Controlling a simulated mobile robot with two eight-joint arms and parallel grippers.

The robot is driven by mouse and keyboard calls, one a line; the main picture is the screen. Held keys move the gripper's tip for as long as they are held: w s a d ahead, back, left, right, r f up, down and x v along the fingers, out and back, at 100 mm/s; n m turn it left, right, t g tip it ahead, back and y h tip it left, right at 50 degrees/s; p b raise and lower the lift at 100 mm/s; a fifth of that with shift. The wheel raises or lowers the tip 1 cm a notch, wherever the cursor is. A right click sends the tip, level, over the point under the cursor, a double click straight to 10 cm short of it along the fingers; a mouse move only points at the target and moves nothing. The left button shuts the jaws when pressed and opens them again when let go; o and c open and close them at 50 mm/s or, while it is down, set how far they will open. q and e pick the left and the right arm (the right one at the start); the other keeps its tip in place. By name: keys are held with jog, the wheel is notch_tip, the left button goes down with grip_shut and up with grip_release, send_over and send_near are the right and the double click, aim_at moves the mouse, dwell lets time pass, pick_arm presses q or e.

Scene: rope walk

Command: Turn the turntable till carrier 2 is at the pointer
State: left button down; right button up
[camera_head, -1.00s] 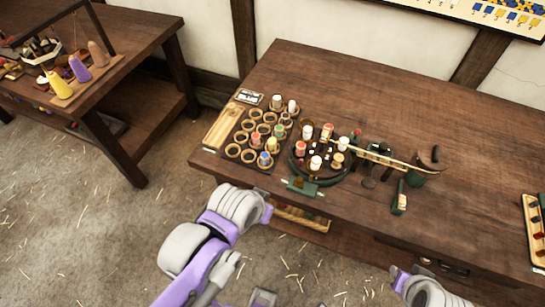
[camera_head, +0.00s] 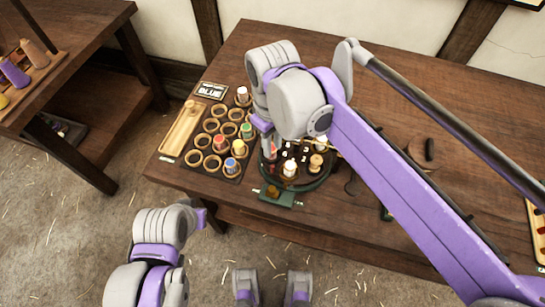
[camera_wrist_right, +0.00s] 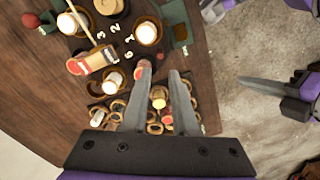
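The round dark turntable (camera_head: 318,183) stands near the table's front edge, carrying bobbins around a numbered centre. My right arm covers its back part. In the right wrist view the digits 3, 2, 1 and 6 show; a white bobbin (camera_wrist_right: 147,34) sits by the 1 and a wooden carrier (camera_wrist_right: 112,6) lies out from the 2. The green bracket (camera_head: 280,196), apparently the pointer, is beside the white bobbin by the 1. My right gripper (camera_wrist_right: 160,70) is open and empty, one fingertip close to a red-topped bobbin (camera_wrist_right: 142,70).

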aim_at(273, 165)
notch_tip(273, 165, down, 9)
jog(key=shift+s+r+b, duration=0.1)
jog(key=shift+r+b, duration=0.1)
jog(key=shift+b, duration=0.25)
grip_shut()
dwell(1.2)
